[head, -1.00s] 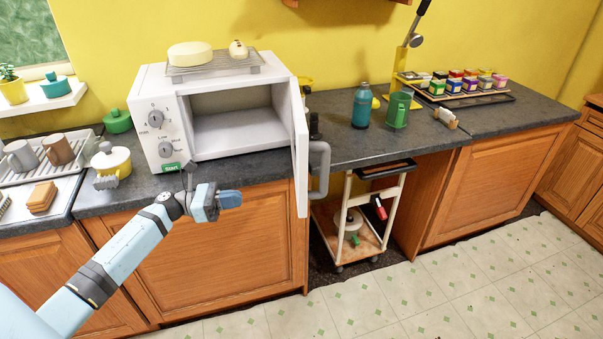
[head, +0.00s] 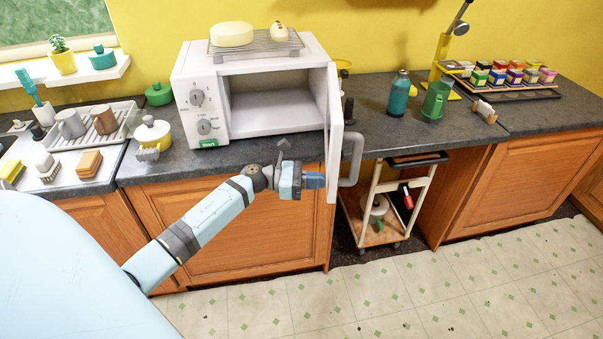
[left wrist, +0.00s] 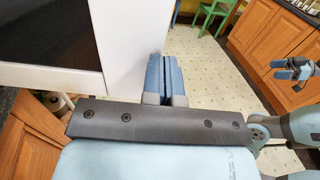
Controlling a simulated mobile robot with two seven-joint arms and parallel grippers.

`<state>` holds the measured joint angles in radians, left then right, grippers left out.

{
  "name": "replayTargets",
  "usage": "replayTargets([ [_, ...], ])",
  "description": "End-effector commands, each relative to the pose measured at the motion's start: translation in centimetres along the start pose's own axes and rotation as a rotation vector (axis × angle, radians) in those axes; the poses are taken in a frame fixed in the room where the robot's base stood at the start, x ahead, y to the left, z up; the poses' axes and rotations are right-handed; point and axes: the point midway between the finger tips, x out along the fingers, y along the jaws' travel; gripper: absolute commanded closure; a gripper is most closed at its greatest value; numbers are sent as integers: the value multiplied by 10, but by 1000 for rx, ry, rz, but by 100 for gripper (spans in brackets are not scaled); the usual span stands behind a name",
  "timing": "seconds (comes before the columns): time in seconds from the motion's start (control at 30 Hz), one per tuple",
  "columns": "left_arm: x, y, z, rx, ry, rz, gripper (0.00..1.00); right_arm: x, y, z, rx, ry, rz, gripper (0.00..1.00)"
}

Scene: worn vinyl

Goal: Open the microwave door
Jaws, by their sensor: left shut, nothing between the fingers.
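The white microwave (head: 210,135) stands on the counter with its door (head: 334,125) swung out, roughly square to the front, and its cavity bare. The grey handle (head: 354,160) is on the door's outer side. My left gripper (head: 318,181) is shut and empty, at the inner side of the door near its lower free edge; I cannot tell whether it touches. In the left wrist view its closed fingers (left wrist: 165,78) are beside the white edge of the door (left wrist: 125,45). My right gripper (left wrist: 290,70) shows small at the right there; its opening is unclear.
A wire rack (head: 258,47) with yellow items lies on the microwave. A yellow pot (head: 152,135) stands left of it. A blue bottle (head: 398,95) and green mug (head: 436,100) stand right of the door. A cart (head: 378,225) is under the counter.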

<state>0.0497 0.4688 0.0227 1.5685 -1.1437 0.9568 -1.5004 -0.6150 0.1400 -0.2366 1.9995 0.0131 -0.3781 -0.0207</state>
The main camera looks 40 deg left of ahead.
Motion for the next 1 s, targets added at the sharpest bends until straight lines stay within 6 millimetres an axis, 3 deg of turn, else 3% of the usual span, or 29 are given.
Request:
replayTargets([
  [0.47,8,0,-1,0,0,5,100,1,0,4,1,-10,2,33],
  [0.57,21,-1,-1,-1,0,39,100,1,1,4,1,-9,2,33],
  [0.8,76,1,-3,2,-1,135,100,6,1,9,1,0,3,33],
  [1.0,98,3,-1,0,0,135,100,9,2,14,1,-1,3,33],
])
